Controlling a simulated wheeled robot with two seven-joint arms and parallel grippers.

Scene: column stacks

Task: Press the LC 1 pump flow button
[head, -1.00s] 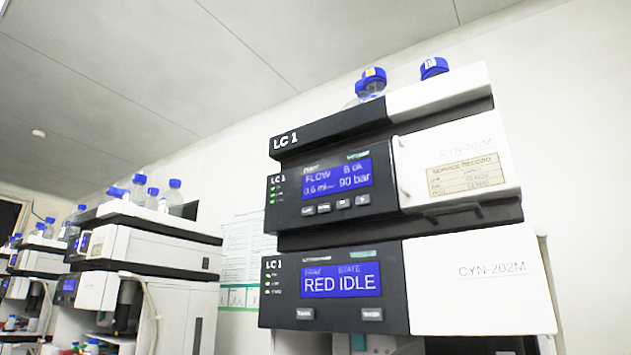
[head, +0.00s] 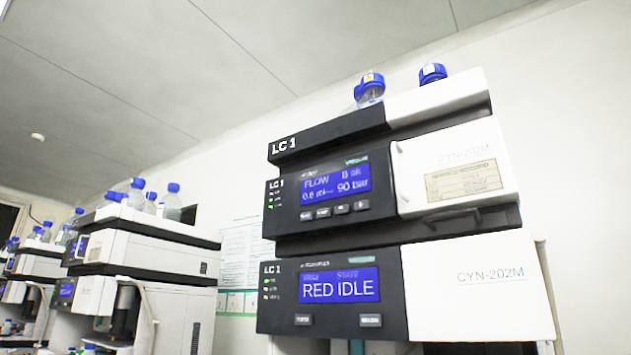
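The LC 1 stack stands right of centre in the head view. Its upper module is the LC 1 pump (head: 385,205), with a blue screen (head: 336,184) reading FLOW, about 0.6 ml, B ok and 90 bar. A row of several small buttons (head: 333,211) sits under that screen; their labels are too small to read surely. Below is the LC 1 lower module (head: 390,260), with a screen (head: 338,286) reading RED IDLE and two buttons, one at left (head: 303,320) and one at right (head: 371,321). Neither of my grippers is in view.
Blue-capped bottles (head: 369,90) stand on top of the LC 1 stack. Other similar stacks (head: 140,250) recede along the wall at left, with bottles on top. A paper chart (head: 238,260) hangs on the wall between. A service record label (head: 464,181) is on the pump's white door.

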